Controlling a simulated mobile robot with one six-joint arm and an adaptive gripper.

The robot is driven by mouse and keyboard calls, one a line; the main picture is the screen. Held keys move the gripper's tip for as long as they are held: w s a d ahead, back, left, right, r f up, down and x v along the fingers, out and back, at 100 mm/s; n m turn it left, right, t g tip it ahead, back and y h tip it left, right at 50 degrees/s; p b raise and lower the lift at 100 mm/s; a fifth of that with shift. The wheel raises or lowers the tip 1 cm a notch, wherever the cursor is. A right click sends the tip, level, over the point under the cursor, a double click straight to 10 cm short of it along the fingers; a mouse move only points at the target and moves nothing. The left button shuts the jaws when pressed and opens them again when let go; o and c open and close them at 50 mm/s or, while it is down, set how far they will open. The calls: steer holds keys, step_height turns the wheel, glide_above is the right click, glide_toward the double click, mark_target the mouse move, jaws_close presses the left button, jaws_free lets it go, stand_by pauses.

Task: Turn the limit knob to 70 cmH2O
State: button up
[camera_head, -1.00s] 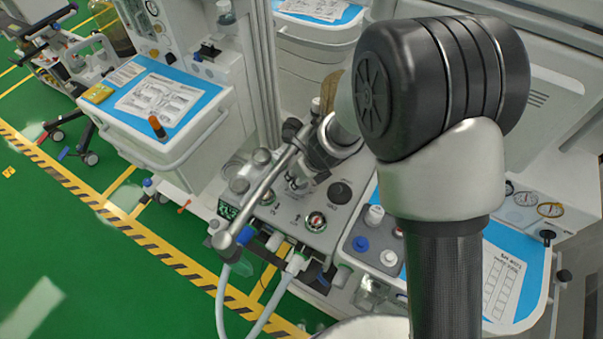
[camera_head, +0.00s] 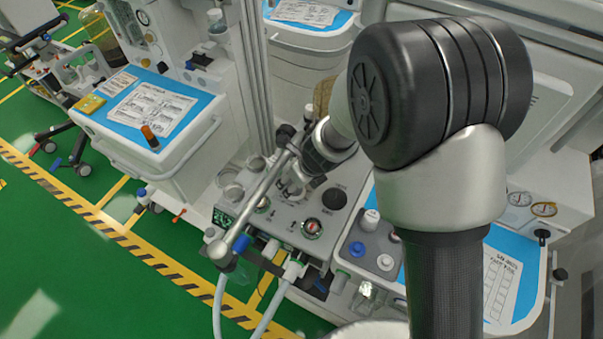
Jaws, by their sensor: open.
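The grey absorber panel (camera_head: 287,233) carries a black round knob (camera_head: 335,199) and a round dial with a red and white face (camera_head: 312,228). The knob markings are too small to read, so I cannot tell which control is the limit knob or its setting. My gripper (camera_head: 291,186) is over the upper part of this panel, left of the black knob, pointing down. It is open with no object visibly held. The fingertips are small and partly hidden, and I cannot tell whether they touch anything.
A slanted metal tube (camera_head: 258,205) runs close beside my gripper, with pale hoses (camera_head: 218,300) below it. Blue-topped cart trays (camera_head: 190,97) stand left and behind; an orange-capped vial (camera_head: 150,137) is on one. Green floor is open at lower left.

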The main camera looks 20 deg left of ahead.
steer(key=v, duration=1.1)
